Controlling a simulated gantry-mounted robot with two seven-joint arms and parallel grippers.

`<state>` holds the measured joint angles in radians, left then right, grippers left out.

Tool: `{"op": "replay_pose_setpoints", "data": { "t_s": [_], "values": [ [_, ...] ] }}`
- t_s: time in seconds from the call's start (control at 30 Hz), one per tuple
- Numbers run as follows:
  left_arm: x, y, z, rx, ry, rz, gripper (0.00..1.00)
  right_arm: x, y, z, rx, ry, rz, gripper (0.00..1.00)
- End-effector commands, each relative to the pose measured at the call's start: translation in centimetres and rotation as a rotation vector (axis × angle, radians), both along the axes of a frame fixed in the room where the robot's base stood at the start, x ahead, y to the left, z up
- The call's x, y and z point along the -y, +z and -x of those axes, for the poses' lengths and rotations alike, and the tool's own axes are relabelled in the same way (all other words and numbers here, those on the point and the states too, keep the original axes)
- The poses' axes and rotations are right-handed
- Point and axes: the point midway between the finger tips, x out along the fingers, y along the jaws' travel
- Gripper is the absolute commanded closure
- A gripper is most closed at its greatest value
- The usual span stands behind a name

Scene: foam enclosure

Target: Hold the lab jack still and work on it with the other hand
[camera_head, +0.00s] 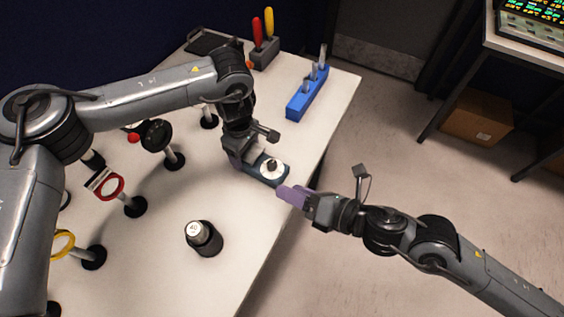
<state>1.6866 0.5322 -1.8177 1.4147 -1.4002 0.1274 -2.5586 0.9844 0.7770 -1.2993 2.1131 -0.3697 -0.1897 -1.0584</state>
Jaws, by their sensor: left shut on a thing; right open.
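The lab jack (269,172) is a low dark blue-grey block near the right edge of the white table. A pale round disc with a dark knob sits on its top. My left gripper (250,160) reaches down from above and is shut on the lab jack's left end. Its fingers are partly hidden by the wrist. My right gripper (290,195) comes in from the right over the table edge. It is open, with purple fingers pointing at the jack's near right corner. I cannot tell whether they touch it.
A blue rack (307,93) with metal pieces and a grey holder (264,53) with red and yellow handles stand at the back. A dark cylinder (204,238) stands at the front.

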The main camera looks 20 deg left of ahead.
Motion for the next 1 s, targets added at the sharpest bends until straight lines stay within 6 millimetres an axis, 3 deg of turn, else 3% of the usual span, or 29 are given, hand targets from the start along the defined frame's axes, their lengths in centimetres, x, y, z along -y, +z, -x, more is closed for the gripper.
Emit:
{"op": "replay_pose_setpoints", "data": {
  "t_s": [0.37,0.7,0.83,1.0],
  "values": [
    [-0.1,-0.6,0.2,-0.008,-0.002,-0.004,0.94,1.2,-3.1,-2.3,-0.961,-0.029,-0.255,0.46],
    [-0.1,-0.6,0.2,-0.007,-0.002,-0.003,0.94,4.8,-4.6,-6.3,-1.864,-0.073,-0.326,0.46],
    [-0.1,-0.6,0.2,-0.007,-0.002,-0.003,0.94,6.4,-4.9,-8.1,-2.106,-0.080,-0.328,0.46],
    [-0.1,-0.6,0.2,-0.007,-0.002,-0.003,0.94,7.4,-5.5,-10.4,-2.179,-0.090,-0.352,0.46]
  ]
}}
